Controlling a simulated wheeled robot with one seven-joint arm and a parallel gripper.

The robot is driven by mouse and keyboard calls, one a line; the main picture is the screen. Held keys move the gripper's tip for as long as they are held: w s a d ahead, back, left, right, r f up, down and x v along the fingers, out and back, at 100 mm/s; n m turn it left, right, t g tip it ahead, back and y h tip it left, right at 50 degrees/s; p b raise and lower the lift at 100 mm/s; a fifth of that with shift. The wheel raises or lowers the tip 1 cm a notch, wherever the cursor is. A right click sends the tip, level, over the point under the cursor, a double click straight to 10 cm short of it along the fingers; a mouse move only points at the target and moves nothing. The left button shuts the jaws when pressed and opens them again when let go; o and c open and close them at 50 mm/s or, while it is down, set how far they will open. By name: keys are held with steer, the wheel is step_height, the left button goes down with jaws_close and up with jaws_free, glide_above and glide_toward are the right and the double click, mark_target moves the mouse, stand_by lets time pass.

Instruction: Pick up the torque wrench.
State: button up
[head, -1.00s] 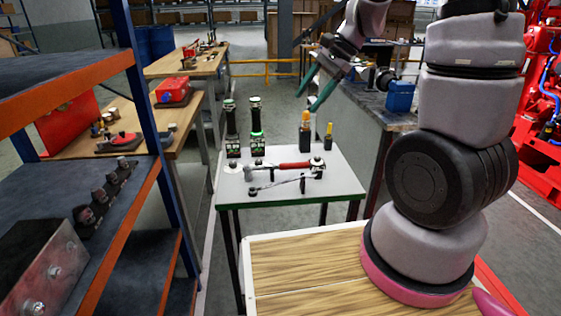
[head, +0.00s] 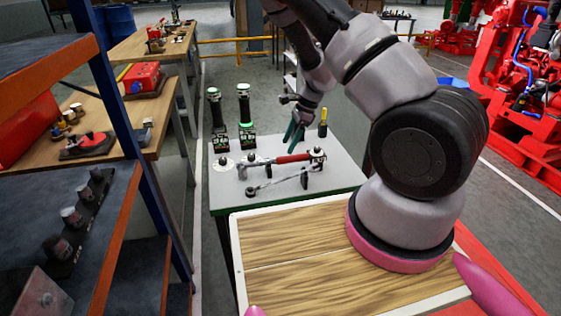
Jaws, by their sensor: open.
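The torque wrench (head: 292,159), with a red grip and a silver shaft, lies across a small light-topped table (head: 225,194) in the head view. It rests raised on small stands, its red part towards the right. My gripper (head: 292,139), with green fingers, is above the back of the table, just behind the red grip in the picture. It is open with nothing visible between its fingers. The finger gap is small and seen from an angle. Any contact with the table cannot be told.
A slimmer silver wrench (head: 275,181) lies on supports in front of the red one. Two dark tools with green lights (head: 245,110) stand at the back left. A yellow-topped tool (head: 323,122) stands right of my gripper. A shelf rack (head: 125,160) is at left.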

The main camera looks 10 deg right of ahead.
mark_target(281, 157)
steer(key=shift+x, duration=3.5)
steer(key=shift+s+a+r, duration=0.1)
steer(key=shift+a, duration=0.05)
jaws_close()
